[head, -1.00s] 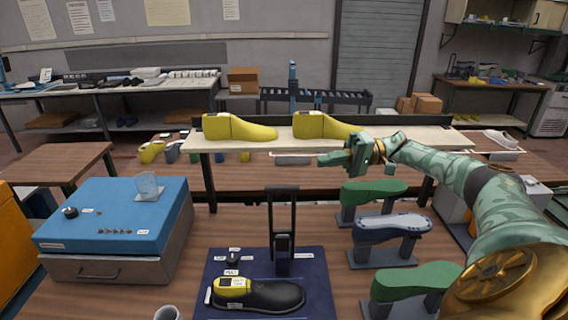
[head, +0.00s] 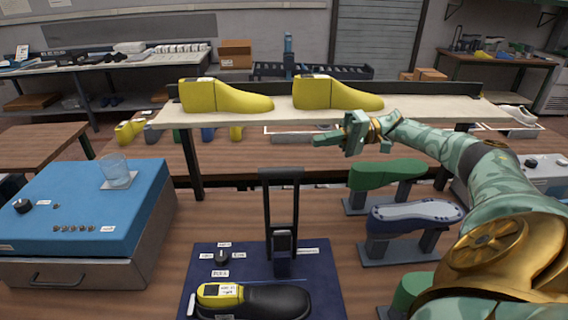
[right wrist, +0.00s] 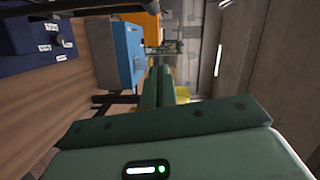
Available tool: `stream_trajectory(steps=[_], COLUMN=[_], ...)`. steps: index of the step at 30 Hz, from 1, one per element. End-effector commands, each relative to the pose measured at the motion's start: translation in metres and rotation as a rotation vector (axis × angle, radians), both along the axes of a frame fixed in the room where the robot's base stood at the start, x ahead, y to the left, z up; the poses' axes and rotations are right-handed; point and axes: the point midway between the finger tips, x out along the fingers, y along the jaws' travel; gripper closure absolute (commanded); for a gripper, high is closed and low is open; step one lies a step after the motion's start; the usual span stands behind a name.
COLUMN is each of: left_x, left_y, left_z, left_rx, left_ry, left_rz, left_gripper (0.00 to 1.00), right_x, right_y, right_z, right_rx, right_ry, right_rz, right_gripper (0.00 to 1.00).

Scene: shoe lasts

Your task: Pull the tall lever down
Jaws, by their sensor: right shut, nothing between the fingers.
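The tall lever (head: 281,174) is a black upright loop-shaped handle on a dark blue base panel (head: 330,275) at the front middle in the head view. It stands upright. My right gripper (head: 318,140) is shut and empty, its fingers pointing left. In the head view it appears above and to the right of the lever's top bar, apart from it. In the right wrist view the green fingers (right wrist: 163,80) are together with nothing between them; the lever is not clearly visible there. My left gripper is not in view.
A black shoe with a yellow last (head: 255,300) and a small knob (head: 222,257) are on the panel. A shelf (head: 230,117) with two yellow lasts stands behind. Green-topped stands (head: 388,173) are at right, a blue box (head: 70,200) with a glass (head: 116,170) at left.

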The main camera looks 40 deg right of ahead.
Motion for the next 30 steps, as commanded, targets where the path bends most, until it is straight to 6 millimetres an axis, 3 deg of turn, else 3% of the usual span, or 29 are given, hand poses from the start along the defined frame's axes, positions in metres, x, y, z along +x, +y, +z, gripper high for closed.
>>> stream_trajectory(steps=[14,28,30], left_x=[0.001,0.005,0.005], left_y=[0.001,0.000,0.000], left_z=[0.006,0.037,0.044], left_rx=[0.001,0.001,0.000], left_ry=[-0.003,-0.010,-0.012], left_rz=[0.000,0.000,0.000], left_gripper=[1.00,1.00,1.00], right_x=[0.004,0.046,0.033], right_y=[0.009,0.094,0.099], right_z=[0.002,-0.001,-0.004], right_rx=[0.001,0.003,-0.001], right_ry=[-0.002,-0.001,0.004], right_rz=[0.002,0.003,0.002], right_gripper=[1.00,1.00,1.00])
